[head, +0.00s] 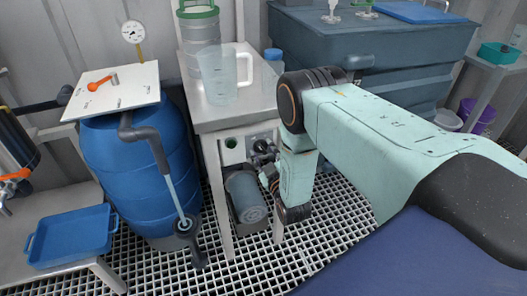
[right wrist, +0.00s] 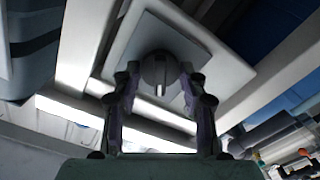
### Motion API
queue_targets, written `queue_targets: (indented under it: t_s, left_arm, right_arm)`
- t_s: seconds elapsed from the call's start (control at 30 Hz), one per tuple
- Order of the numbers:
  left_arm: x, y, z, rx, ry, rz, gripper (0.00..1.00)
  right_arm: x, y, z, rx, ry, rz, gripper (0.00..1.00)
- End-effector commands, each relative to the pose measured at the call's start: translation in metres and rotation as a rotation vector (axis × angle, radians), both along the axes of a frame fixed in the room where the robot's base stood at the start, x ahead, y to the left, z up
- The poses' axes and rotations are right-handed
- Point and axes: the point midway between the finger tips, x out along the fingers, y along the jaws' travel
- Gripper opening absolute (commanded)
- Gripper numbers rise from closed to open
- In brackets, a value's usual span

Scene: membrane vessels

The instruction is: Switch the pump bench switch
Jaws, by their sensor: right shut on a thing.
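The pump bench (head: 212,118) is a pale metal table in the middle of the head view. Under its top, a grey panel (head: 232,157) carries a round green part (head: 231,143). My right gripper (head: 264,154) is at this panel, to the right of the green part. In the right wrist view, the switch (right wrist: 159,72) is a round grey knob with a pale mark on a square plate (right wrist: 150,40). My right gripper (right wrist: 160,92) is shut on the knob, one finger on each side. In the head view the knob is hidden by the gripper. My left gripper is not in view.
A grey pump motor (head: 247,197) sits below the panel, close under my right gripper. A clear jug (head: 217,78) and a blue-capped bottle (head: 272,62) stand on the bench. A blue barrel (head: 135,165) with a pipe stands left. A blue tank (head: 400,40) is behind my right arm.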

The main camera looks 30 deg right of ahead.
Motion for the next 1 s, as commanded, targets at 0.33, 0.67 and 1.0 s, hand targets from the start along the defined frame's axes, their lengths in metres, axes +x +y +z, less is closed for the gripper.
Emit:
queue_targets:
  t_s: [0.33, 0.67, 1.0]
  left_arm:
    - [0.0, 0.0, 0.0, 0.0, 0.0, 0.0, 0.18]
    - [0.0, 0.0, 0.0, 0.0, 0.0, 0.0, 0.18]
    - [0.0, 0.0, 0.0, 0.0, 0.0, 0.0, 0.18]
  right_arm:
    - [0.0, 0.0, 0.0, -0.003, -0.001, 0.0, 0.45]
    - [0.0, 0.0, 0.0, -0.001, 0.0, -0.001, 0.66]
    - [-0.01, 0.002, -0.001, -0.001, 0.002, -0.001, 0.66]
